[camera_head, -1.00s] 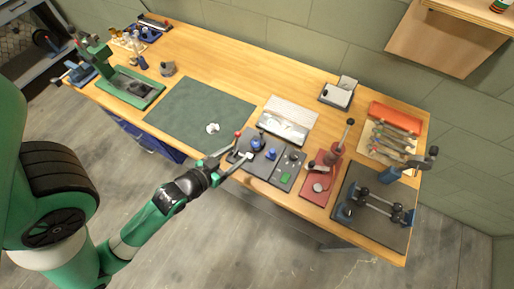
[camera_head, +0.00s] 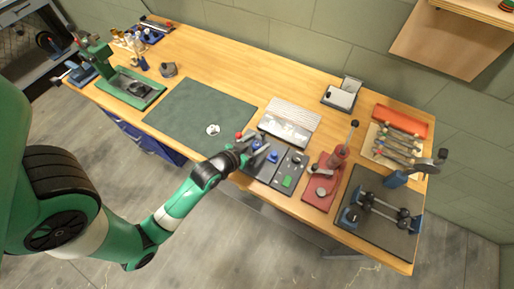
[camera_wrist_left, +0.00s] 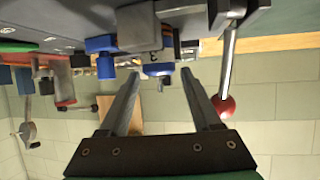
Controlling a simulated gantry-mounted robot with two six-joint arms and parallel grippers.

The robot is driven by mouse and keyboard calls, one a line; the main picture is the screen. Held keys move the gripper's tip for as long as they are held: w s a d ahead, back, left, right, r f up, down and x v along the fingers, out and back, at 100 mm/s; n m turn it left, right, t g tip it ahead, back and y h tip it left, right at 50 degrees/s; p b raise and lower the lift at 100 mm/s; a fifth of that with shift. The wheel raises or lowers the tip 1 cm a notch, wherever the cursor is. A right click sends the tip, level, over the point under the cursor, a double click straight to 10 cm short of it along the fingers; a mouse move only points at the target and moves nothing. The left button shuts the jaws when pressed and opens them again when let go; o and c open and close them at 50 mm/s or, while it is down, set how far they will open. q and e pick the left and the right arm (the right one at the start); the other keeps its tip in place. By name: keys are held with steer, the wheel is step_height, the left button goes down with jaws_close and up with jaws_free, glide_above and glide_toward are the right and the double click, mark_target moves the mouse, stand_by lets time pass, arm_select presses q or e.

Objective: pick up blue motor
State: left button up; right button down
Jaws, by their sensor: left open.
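Small blue motor-like parts sit on a dark grey fixture board (camera_head: 262,168) near the table's front edge. One blue part (camera_head: 272,156) shows just beyond my left gripper (camera_head: 264,144) in the head view. In the left wrist view, a blue round part (camera_wrist_left: 158,69) lies between the open fingertips of my left gripper (camera_wrist_left: 158,80), with a grey block above it in the picture. The fingers are not closed on it. A second blue part (camera_wrist_left: 100,44) is to its left. I cannot tell for certain which is the blue motor. My right gripper is not in view.
A lever with a red ball (camera_wrist_left: 222,107) stands close beside the right finger in the wrist view. A red fixture (camera_head: 321,190), a metal tray (camera_head: 289,123) and a green mat (camera_head: 200,112) surround the board. The mat is mostly clear.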

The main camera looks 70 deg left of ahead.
arm_select(q)
jaws_close()
steer(key=shift+s, duration=0.1)
steer(key=shift+s+a, duration=0.1)
steer(key=shift+a, duration=0.15)
steer(key=shift+d+f, duration=0.1)
steer(key=shift+f, duration=0.05)
stand_by(0.8)
